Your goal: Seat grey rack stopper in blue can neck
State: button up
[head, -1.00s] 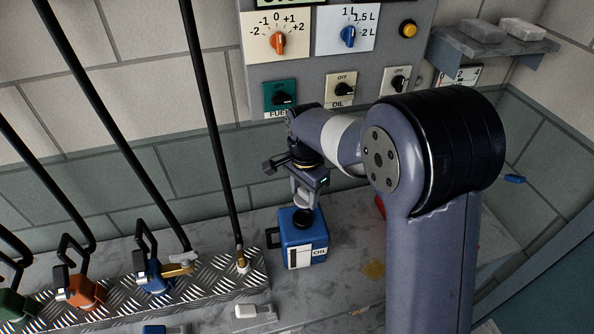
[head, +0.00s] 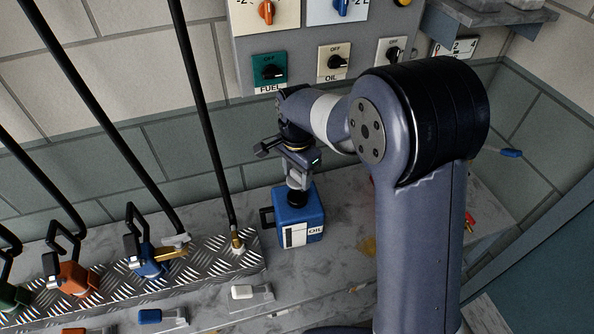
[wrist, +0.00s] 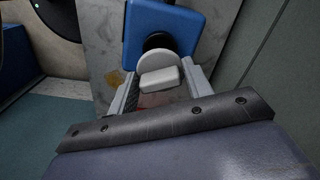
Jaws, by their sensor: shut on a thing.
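My gripper (head: 298,173) is shut on a pale grey stopper (head: 296,182) directly above the blue can. In the wrist view the stopper's round disc and block-like grip (wrist: 159,78) sit between my two fingers (wrist: 163,92). I cannot tell whether stopper and neck touch.
A treadplate rack (head: 205,270) with nozzles and black hoses stands to the left. A white stopper (head: 245,292) and a blue stopper (head: 150,316) lie in front of it. A control panel (head: 300,45) is on the wall behind.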

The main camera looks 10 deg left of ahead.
aim_at(297, 182)
jog(key=shift+f+b, duration=0.8)
jog(key=shift+f, duration=0.8)
jog(key=shift+f+b, duration=0.85)
jog(key=shift+f, duration=0.55)
jog(key=o, duration=1)
jog(key=shift+r, duration=0.1)
jog(key=shift+o, duration=0.2)
notch_tip(297, 182, up, 11)
jog(key=shift+f+b, duration=0.1)
jog(key=shift+b, duration=0.45)
